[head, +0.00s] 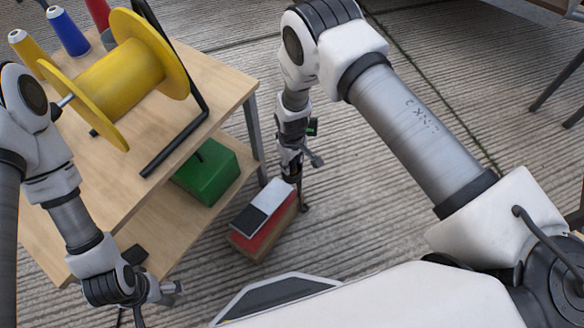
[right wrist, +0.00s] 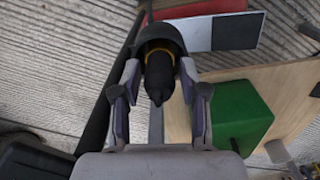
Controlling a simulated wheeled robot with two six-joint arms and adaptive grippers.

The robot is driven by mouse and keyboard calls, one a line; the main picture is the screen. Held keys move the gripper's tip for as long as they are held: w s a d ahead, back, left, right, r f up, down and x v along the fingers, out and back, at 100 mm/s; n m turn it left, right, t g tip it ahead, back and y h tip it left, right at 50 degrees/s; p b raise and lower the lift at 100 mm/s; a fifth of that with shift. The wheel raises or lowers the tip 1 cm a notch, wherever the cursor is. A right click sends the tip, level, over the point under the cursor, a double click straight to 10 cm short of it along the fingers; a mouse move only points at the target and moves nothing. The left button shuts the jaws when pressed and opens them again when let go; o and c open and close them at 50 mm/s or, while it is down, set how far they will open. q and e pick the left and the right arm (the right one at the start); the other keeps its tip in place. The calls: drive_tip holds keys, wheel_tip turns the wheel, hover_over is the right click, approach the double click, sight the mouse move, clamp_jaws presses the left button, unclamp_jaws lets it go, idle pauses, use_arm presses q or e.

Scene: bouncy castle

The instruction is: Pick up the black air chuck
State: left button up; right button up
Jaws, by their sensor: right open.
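The black air chuck (right wrist: 160,62) shows in the right wrist view as a dark tapered piece with a yellow ring, under a wide dark grey part. My right gripper (right wrist: 159,86) is open, with one finger on each side of the chuck. I cannot tell whether either finger touches it. In the head view my right gripper (head: 290,172) hangs downward beside the table's right side, and the chuck is not clearly visible there. My left gripper (head: 168,290) is low at the left, and its fingers are too small to read.
A wooden two-level table (head: 222,98) carries a yellow spool (head: 118,80) and several thread cones. A green box (head: 207,172) sits on its lower shelf. A red box with a white-and-black top (head: 262,212) stands close to my right gripper. Open ribbed floor (head: 370,190) lies right.

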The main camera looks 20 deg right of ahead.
clamp_jaws()
drive_tip(key=shift+r, duration=0.1)
